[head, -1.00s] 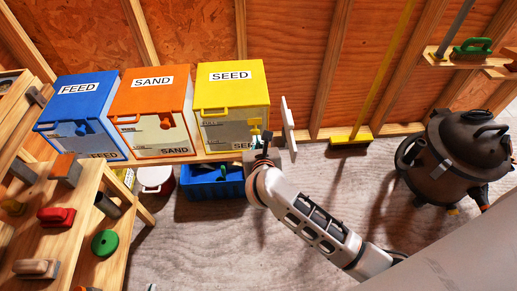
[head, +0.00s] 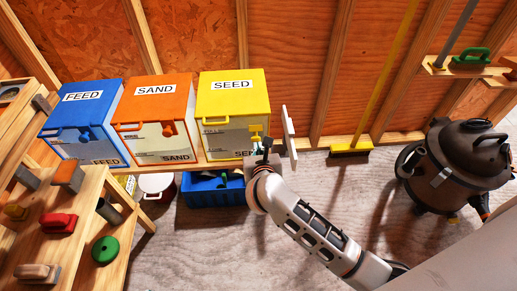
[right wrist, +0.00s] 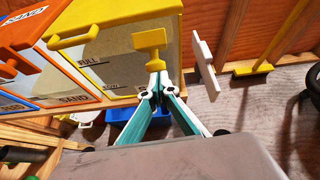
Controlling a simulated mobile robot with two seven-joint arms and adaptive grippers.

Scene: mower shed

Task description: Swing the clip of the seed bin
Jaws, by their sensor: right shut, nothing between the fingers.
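The seed bin (head: 231,83) has a yellow lid and a clear front, and stands at the right end of a row of three bins. Its yellow clip (head: 255,132) is on the front near the right edge; in the right wrist view the clip (right wrist: 150,39) has a broad plate and a short stem. My right gripper (head: 263,151) is at the front of this bin, just below the clip. In the right wrist view its fingertips (right wrist: 157,73) are together and empty, close to the lower end of the clip. I cannot tell whether they touch it. My left gripper is out of view.
An orange sand bin (head: 154,90) and a blue feed bin (head: 82,103) stand to the left. A white panel (head: 288,130) stands close right of the gripper. A blue crate (head: 205,190) is below.

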